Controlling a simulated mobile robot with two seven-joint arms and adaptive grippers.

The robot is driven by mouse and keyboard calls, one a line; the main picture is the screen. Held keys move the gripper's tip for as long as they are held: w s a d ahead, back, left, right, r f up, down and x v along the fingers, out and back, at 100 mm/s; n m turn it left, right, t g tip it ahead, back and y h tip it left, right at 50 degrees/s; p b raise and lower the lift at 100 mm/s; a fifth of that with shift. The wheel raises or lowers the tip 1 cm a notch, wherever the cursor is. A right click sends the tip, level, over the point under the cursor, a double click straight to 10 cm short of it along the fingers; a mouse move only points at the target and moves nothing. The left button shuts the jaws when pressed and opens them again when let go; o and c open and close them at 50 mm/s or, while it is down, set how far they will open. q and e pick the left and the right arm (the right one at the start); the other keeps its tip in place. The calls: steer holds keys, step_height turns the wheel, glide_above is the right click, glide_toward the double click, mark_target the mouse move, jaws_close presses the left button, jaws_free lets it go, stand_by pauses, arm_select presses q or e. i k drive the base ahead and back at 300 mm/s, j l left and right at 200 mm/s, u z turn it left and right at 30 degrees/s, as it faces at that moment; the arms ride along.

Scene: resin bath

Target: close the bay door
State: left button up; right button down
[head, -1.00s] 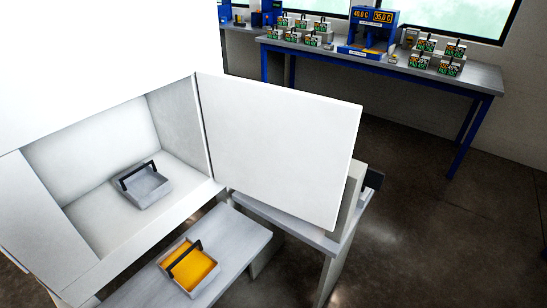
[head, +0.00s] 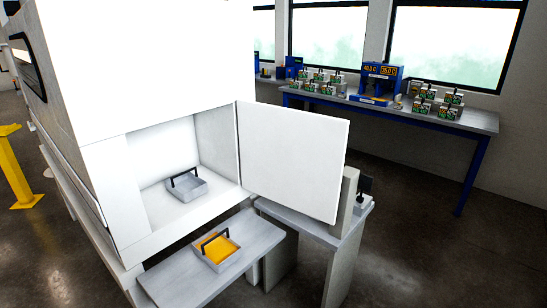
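The bay door (head: 292,160) is a flat white panel hinged at the right side of the bay opening. It stands wide open, swung out to the right. The white bay (head: 166,157) is open at the front, and a grey tray (head: 189,188) with a black handle sits on its floor. Neither of my grippers is in the head view.
A grey bench (head: 180,276) below the bay holds a tray of orange material (head: 218,252). A grey side table (head: 318,235) stands below the door. A blue-framed table (head: 420,118) with devices is by the windows. Dark floor lies clear at right.

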mark_target(295, 159)
steer(key=k+u, duration=0.1)
steer(key=u, duration=1.55)
steer(key=l+u, duration=0.15)
steer(key=l, duration=0.35)
steer(key=k+l+u, duration=0.2)
steer(key=l, duration=0.25)
steer(key=k+l, duration=0.1)
steer(key=l, duration=0.55)
steer(key=k+l, duration=0.1)
steer(key=l, duration=1.15)
steer(key=k+l, duration=0.15)
steer(key=l, duration=0.5)
steer(key=k+l, duration=0.1)
steer(key=l, duration=0.55)
steer(key=k+l, duration=0.1)
steer(key=l, duration=0.55)
